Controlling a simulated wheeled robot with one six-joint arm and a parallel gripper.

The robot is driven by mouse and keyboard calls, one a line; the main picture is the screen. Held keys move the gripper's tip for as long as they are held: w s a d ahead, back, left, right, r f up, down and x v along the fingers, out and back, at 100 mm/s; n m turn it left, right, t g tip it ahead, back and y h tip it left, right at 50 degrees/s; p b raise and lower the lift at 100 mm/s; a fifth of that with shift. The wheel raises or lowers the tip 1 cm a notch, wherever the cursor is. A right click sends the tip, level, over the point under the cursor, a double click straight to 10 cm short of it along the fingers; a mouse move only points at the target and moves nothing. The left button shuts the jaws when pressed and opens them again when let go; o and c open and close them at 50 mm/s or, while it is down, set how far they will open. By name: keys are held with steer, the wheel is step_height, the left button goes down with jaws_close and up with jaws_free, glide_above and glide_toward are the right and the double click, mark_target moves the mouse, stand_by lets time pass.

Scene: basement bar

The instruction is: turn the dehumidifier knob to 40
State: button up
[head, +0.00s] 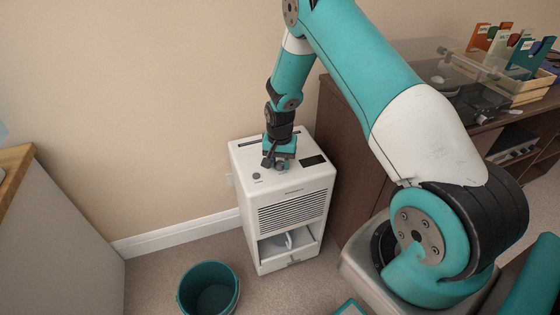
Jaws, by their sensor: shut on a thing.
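The white dehumidifier (291,216) stands upright on the carpet against the wall, in the middle of the head view. Its top panel has a small dark display (313,160) at the right and a round grey button (256,176) at the front left. My gripper (280,166) points down onto the top panel, between the button and the display. It is shut on the knob (282,170), which is mostly hidden by the fingers. The knob's markings and its setting are too small and covered to read.
A teal bucket (209,290) stands on the floor at the front left of the dehumidifier. A dark wooden cabinet (352,165) is close on its right, with a turntable and a record crate (525,88) on top. A white counter with a wooden top (14,165) is at the left.

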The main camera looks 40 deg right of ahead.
mark_target(280, 163)
stand_by(0.4)
steer(key=o, duration=0.9)
step_height(280, 163, up, 18)
steer(key=shift+f+p, duration=0.25)
steer(key=shift+p, duration=0.5)
